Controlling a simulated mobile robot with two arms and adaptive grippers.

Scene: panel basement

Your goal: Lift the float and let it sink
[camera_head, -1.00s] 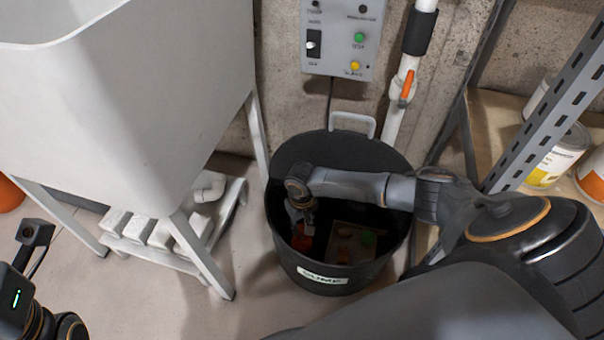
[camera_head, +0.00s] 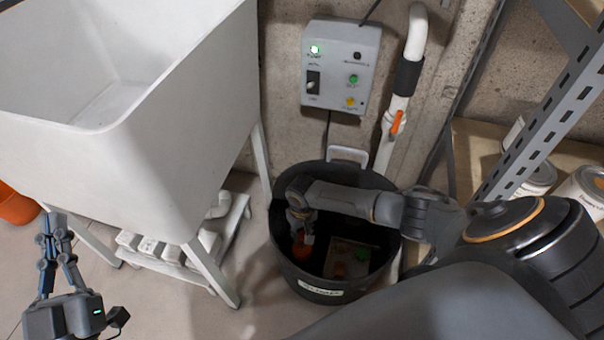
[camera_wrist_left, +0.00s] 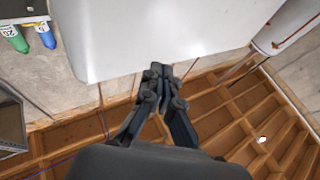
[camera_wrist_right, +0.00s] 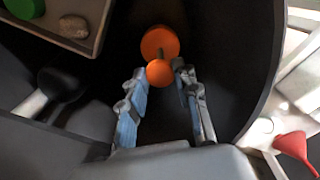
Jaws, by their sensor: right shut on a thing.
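The orange float (camera_wrist_right: 160,42) shows in the right wrist view as a large ball with a smaller orange knob (camera_wrist_right: 159,72) nearer me. It is inside the black sump bin (camera_head: 322,290). My right gripper (camera_wrist_right: 160,78) reaches down into the bin, its fingers either side of the knob and shut on it. In the head view the float (camera_head: 301,250) shows under my right gripper (camera_head: 300,228). The water level cannot be made out. My left gripper (camera_wrist_left: 162,72) is empty, fingertips together; in the head view it is at lower left (camera_head: 54,222).
A grey control box (camera_head: 341,70) on the wall has a lit top-left lamp (camera_head: 315,49). A white pipe with an orange valve handle (camera_head: 398,122) runs beside it. A white sink (camera_head: 130,130) stands left, a metal shelf (camera_head: 535,120) right. A tray (camera_wrist_right: 75,40) is in the bin.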

